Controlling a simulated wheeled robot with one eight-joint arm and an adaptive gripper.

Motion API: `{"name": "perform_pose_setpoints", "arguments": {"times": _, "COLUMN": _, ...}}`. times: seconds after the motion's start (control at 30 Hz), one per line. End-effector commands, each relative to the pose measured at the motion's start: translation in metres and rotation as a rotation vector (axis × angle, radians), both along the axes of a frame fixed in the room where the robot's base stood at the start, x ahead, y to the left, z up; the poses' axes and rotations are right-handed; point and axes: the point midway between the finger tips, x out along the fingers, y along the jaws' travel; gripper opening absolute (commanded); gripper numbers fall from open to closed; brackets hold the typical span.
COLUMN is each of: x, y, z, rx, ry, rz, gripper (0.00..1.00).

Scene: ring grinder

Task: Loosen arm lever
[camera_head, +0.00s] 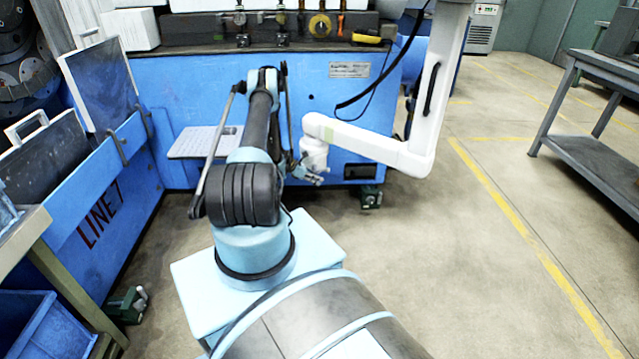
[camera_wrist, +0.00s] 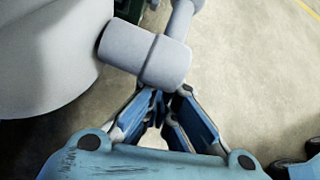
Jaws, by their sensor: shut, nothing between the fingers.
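A white jointed arm (camera_head: 375,149) stands out from the blue machine and ends in a white joint housing (camera_head: 314,154). A small pale metallic part, apparently the lever (camera_head: 314,178), sits low at that housing. In the wrist view, a pale grey cylinder with a rod (camera_wrist: 165,62), apparently the lever's hub, stands out from a large white rounded body (camera_wrist: 45,55). My gripper (camera_wrist: 163,97) is shut and empty, its tips just below the cylinder; I cannot tell whether they touch. In the head view my arm's end is partly hidden beside the housing.
The blue machine (camera_head: 390,95) stands directly behind, with a pale shelf (camera_head: 195,143) on its front. A black cable (camera_head: 378,85) hangs near the white arm. Blue side panels (camera_head: 105,215) stand at left. The floor (camera_head: 470,260) at right is open, with a grey table (camera_head: 590,150) beyond.

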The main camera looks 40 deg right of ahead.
Motion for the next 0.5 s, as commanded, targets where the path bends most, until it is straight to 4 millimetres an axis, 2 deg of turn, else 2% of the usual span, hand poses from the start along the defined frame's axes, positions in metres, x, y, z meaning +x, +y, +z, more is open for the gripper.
{"name": "perform_pose_setpoints", "arguments": {"times": 0.03, "x": -0.004, "y": -0.013, "z": 0.012, "rx": -0.025, "ry": 0.009, "rz": -0.005, "gripper": 0.00}}
{"name": "perform_pose_setpoints", "arguments": {"times": 0.23, "x": -0.003, "y": -0.012, "z": 0.013, "rx": -0.024, "ry": 0.009, "rz": -0.005, "gripper": 0.00}}
{"name": "perform_pose_setpoints", "arguments": {"times": 0.37, "x": 0.001, "y": -0.004, "z": 0.018, "rx": -0.023, "ry": 0.008, "rz": -0.003, "gripper": 0.00}}
{"name": "perform_pose_setpoints", "arguments": {"times": 0.5, "x": 0.010, "y": 0.013, "z": 0.030, "rx": -0.020, "ry": 0.008, "rz": 0.000, "gripper": 0.00}}
